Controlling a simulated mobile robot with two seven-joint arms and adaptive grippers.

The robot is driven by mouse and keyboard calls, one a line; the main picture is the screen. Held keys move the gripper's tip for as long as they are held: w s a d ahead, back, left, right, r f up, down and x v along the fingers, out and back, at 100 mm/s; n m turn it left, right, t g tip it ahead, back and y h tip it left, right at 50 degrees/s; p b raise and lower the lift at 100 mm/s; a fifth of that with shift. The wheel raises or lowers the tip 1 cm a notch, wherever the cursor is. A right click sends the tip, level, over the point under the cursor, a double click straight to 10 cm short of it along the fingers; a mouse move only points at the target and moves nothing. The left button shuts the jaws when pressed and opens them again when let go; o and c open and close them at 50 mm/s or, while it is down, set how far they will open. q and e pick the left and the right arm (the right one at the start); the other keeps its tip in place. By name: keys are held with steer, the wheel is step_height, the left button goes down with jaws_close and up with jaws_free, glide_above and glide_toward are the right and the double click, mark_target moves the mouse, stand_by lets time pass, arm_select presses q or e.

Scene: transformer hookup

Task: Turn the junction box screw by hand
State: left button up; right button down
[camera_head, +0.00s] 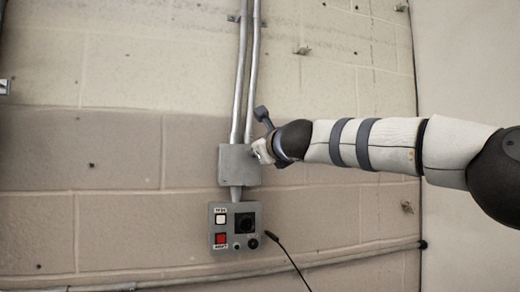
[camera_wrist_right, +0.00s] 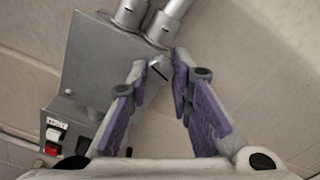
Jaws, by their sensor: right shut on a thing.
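The grey metal junction box (camera_head: 236,168) is fixed to the wall below two conduits; in the right wrist view its plain face (camera_wrist_right: 98,65) fills the upper left. My right gripper (camera_head: 261,150) reaches in from the right and is at the box's right side. In the right wrist view its two purple-padded fingers (camera_wrist_right: 161,66) converge at the box's edge, close below the conduit fittings. They are shut on the screw (camera_wrist_right: 159,68), of which only a small grey part with a dark slot shows between the fingertips. My left gripper is not in view.
Two vertical conduits (camera_head: 246,75) rise above. The block wall left of the box is mostly clear.

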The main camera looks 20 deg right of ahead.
steer(key=shift+s+r+n, duration=0.1)
steer(key=shift+r+n, duration=0.05)
steer(key=shift+n, duration=2.7)
steer(key=shift+r+n, duration=0.1)
steer(key=shift+n, duration=2.7)
steer(key=shift+s+r+n, duration=0.1)
steer(key=shift+r+n, duration=0.05)
steer(key=shift+n, duration=2.7)
steer(key=c, duration=1.4)
jaws_free()
steer(key=shift+w, duration=0.1)
steer(key=shift+c, duration=0.2)
steer(key=shift+w+f, duration=0.1)
steer(key=shift+f, duration=0.1)
steer(key=shift+f, duration=0.1)
